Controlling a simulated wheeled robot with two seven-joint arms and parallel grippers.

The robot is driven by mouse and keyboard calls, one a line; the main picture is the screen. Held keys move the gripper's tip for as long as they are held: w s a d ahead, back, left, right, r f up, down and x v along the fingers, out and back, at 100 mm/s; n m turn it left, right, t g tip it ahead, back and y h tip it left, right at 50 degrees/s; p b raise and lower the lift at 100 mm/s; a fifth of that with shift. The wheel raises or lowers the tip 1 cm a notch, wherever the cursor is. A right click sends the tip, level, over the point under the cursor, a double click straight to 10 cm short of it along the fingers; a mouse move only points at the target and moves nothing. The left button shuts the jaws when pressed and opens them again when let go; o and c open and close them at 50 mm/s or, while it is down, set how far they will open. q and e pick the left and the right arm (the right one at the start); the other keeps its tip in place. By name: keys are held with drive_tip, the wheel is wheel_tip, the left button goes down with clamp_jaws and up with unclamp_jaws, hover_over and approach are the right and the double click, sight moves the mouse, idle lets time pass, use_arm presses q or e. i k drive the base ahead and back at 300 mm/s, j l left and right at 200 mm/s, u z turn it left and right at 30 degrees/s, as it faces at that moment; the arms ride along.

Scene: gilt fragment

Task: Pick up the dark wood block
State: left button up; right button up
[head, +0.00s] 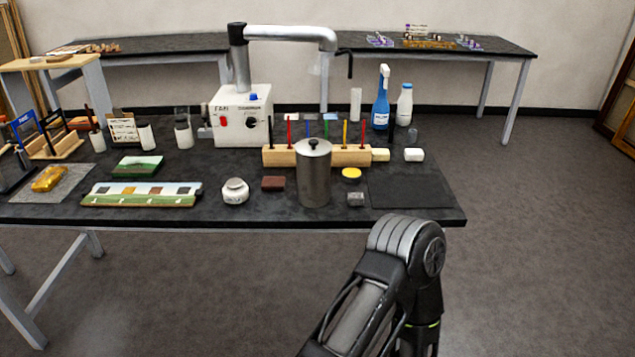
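The dark wood block (273,183) is a small dark reddish-brown block lying flat near the front of the black table (240,211). It sits between a small white round jar (235,191) on its left and a tall metal canister (314,175) on its right. It shows whole, with nothing covering it. An arm of mine shows at the bottom right, in front of the table edge and apart from the block. Neither of my grippers shows in the head view.
A wooden rack with coloured rods (277,156) and a white machine with a metal pipe (241,116) stand behind the block. A yellow disc (351,173), a small grey block (355,199) and a dark mat (410,186) lie to the right. A long picture strip (142,194) lies left.

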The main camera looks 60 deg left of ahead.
sight(268, 184)
drive_tip(key=k+j, duration=0.25)
drive_tip(key=j, duration=0.15)
drive_tip(key=k+j, duration=0.25)
drive_tip(key=j, duration=0.2)
drive_tip(key=k+j, duration=0.25)
drive_tip(key=j, duration=0.15)
drive_tip(key=k+j, duration=0.25)
drive_tip(key=j, duration=0.15)
